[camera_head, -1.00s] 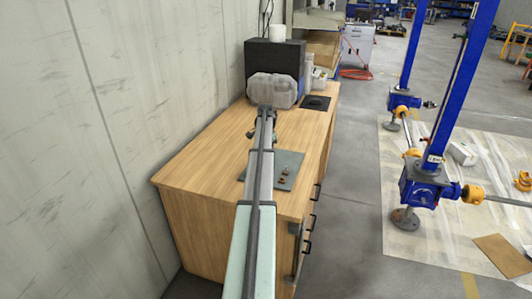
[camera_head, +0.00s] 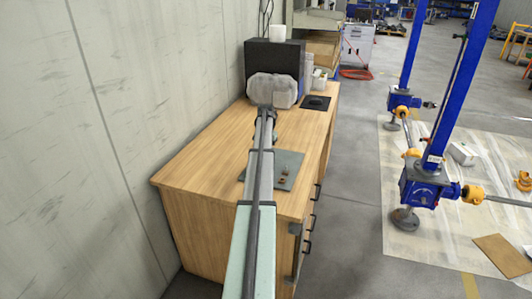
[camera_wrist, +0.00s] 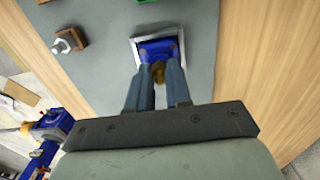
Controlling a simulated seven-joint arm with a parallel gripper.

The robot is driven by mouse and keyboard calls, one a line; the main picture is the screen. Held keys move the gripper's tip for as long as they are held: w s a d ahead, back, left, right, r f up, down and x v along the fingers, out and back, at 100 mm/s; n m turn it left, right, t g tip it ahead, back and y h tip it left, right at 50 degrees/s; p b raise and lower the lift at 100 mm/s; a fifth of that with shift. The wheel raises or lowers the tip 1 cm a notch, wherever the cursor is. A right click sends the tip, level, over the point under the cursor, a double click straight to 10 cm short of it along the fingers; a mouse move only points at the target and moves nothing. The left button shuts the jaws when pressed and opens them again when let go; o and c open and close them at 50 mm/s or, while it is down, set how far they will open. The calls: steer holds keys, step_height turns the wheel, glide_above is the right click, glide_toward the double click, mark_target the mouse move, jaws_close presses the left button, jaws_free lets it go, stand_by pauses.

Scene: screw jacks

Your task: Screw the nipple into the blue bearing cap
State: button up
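In the wrist view, the blue bearing cap (camera_wrist: 155,47) sits in a square metal holder (camera_wrist: 181,39) on the grey plate (camera_wrist: 110,80). The brass-coloured nipple (camera_wrist: 158,74) shows between my fingertips, at the near side of the cap. My gripper (camera_wrist: 159,77) points at the cap, with one blue-grey finger on each side of the nipple, and appears shut on it. Whether the nipple's thread is in the cap is hidden. In the head view, my own arm covers the cap and nipple; the grey plate (camera_head: 291,160) shows beside it.
Blue screw jacks (camera_head: 425,187) stand on the floor to the right.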

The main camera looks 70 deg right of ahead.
jaws_close()
steer(key=m, duration=1.1)
steer(key=shift+m, duration=0.4)
steer(key=m, duration=0.5)
steer(key=shift+f+m, duration=0.1)
steer(key=shift+m, duration=0.3)
steer(key=m, duration=0.6)
